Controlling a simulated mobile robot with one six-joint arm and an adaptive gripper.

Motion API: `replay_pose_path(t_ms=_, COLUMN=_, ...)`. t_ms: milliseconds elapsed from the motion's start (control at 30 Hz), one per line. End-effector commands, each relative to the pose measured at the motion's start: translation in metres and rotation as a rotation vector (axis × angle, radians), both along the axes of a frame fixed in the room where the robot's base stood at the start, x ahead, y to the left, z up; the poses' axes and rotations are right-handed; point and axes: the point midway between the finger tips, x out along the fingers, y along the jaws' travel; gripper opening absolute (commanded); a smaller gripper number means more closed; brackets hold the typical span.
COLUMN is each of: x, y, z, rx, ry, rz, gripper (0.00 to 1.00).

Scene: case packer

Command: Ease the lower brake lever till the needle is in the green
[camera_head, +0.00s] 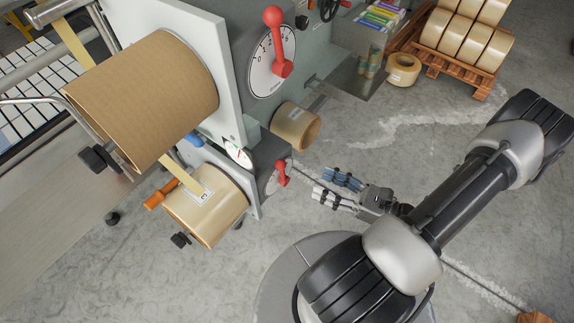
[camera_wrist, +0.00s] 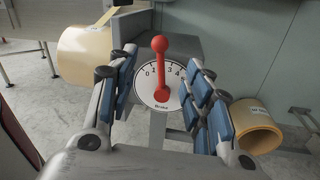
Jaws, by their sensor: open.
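The lower brake lever (camera_head: 281,172) is red with a ball end. It stands on a small round dial on the side of the grey machine, below a larger dial with another red lever (camera_head: 274,40). In the wrist view the lower lever (camera_wrist: 160,68) points up over a white dial (camera_wrist: 147,91) marked "Brake". My gripper (camera_head: 328,187) is open and apart from the lever, to its right in the head view. In the wrist view the lever shows between my fingers. A small white gauge (camera_head: 238,154) has red and green marks; its needle is too small to read.
A large tape roll (camera_head: 150,95) and a lower roll (camera_head: 206,205) sit on the machine's front. A smaller roll (camera_head: 296,125) sticks out above the lower dial. A pallet (camera_head: 450,68) with tape rolls stands at the back right. The floor right of the machine is mostly clear.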

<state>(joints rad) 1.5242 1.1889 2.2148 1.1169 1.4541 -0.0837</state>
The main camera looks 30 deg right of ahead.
Motion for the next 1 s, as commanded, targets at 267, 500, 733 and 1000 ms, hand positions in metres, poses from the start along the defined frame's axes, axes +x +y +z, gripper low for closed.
replay_pose_path(t_ms=267, x=0.054, y=0.033, z=-0.001, rx=0.0, ry=0.001, rz=0.008, gripper=0.46)
replay_pose_path(t_ms=500, x=0.089, y=0.052, z=-0.001, rx=-0.002, ry=0.0, rz=0.005, gripper=0.46)
replay_pose_path(t_ms=733, x=0.104, y=0.059, z=0.0, rx=-0.003, ry=-0.001, rz=0.0, gripper=0.46)
replay_pose_path(t_ms=1000, x=0.106, y=0.06, z=0.0, rx=-0.003, ry=-0.001, rz=-0.001, gripper=0.46)
